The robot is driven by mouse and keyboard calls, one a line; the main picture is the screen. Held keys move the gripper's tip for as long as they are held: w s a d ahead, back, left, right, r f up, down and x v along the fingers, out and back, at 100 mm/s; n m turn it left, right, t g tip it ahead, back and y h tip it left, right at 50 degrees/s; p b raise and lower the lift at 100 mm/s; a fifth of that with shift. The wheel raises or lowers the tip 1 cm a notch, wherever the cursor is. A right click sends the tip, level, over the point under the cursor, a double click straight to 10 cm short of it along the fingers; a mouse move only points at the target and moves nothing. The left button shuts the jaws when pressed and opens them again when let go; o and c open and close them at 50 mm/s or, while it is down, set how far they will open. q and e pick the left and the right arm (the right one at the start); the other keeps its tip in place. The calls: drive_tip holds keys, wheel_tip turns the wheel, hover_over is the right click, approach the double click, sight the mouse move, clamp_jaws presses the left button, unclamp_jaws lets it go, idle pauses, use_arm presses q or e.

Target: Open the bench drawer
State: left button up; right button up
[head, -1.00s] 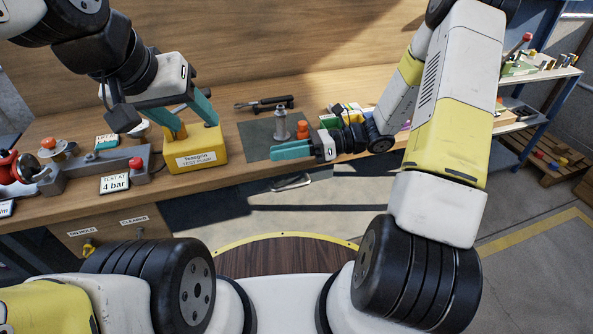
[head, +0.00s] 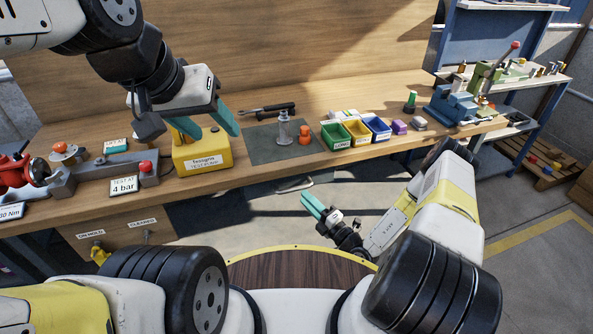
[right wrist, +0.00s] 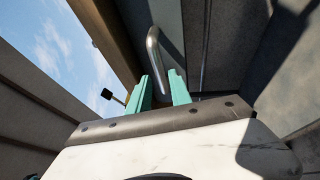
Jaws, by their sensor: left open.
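The bench drawer's metal bar handle (head: 293,184) shows below the front edge of the bench in the head view; the drawer front is mostly hidden under the top. In the right wrist view the bent handle (right wrist: 153,50) stands just beyond the fingertips, its near end lined up with the gap between them. Whether it touches a finger I cannot tell. My right gripper (head: 322,210) is open, below and in front of the bench edge; its teal fingers also show in the right wrist view (right wrist: 161,88). My left gripper (head: 208,124) is open over the yellow test pump box (head: 203,152).
The wooden bench (head: 235,180) holds a grey mat (head: 265,150), a green bin (head: 336,136), a yellow bin (head: 357,131), a blue bin (head: 378,127) and a blue vise (head: 452,105). A tagged panel (head: 120,237) hangs at the left front.

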sight(296, 188)
drive_tip(key=x, duration=0.6)
drive_tip(key=shift+w+a, duration=0.1)
drive_tip(key=shift+w, duration=0.05)
drive_tip(key=shift+c, duration=0.5)
clamp_jaws()
idle(0.8)
